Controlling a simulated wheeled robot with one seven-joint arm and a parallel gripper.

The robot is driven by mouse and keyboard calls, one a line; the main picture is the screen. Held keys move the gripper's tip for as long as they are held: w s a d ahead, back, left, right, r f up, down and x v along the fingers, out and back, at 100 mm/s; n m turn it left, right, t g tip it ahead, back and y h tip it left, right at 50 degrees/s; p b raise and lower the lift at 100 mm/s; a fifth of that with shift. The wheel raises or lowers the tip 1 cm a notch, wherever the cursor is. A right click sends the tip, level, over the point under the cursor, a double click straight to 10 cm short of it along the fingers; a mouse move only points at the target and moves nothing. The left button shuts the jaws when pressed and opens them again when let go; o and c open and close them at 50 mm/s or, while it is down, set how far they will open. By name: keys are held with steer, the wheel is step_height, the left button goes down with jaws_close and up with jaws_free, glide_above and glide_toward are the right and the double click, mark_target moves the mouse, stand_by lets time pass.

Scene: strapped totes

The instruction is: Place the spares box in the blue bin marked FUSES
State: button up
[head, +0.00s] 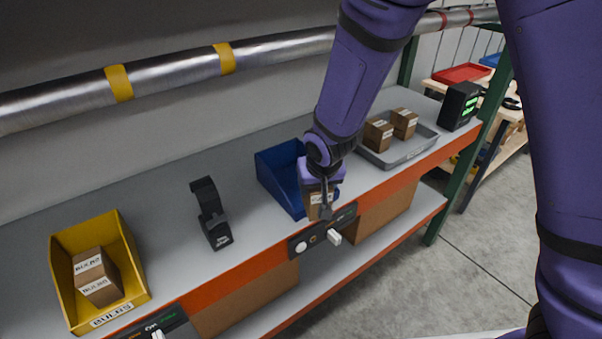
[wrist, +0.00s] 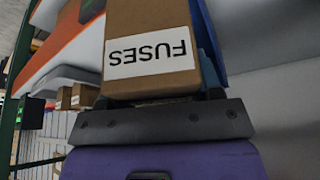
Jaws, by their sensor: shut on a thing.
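My gripper (head: 322,200) is shut on a brown cardboard box (head: 316,208), at the front edge of the blue bin in the head view. In the wrist view the box (wrist: 150,22) fills the top middle, and its white label reads FUSES upside down. The blue bin (head: 276,166) stands on the grey shelf top. My gripper and the box cover its right front part, so any marking on it is hidden. Blue also shows behind the box in the wrist view (wrist: 207,35). I cannot tell whether the box touches the bin.
A yellow bin (head: 68,300) marked BULBS holds brown boxes (head: 97,277) at left. A black stand (head: 213,222) is between the bins. A grey tray (head: 383,158) with two brown boxes (head: 378,134) and a black device with green display (head: 459,105) stand at right. A metal pipe (head: 170,70) runs above.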

steer(key=shift+w+a+f, duration=0.5)
steer(key=shift+w+f, duration=0.25)
steer(key=shift+w, duration=0.95)
steer(key=shift+w+a+f, duration=0.55)
steer(key=shift+w+f, duration=0.2)
steer(key=shift+w, duration=1)
steer(key=shift+w+a+f, duration=0.5)
steer(key=shift+w+f, duration=0.25)
steer(key=shift+w, duration=0.95)
steer(key=shift+f, duration=0.1)
steer(key=o, duration=1)
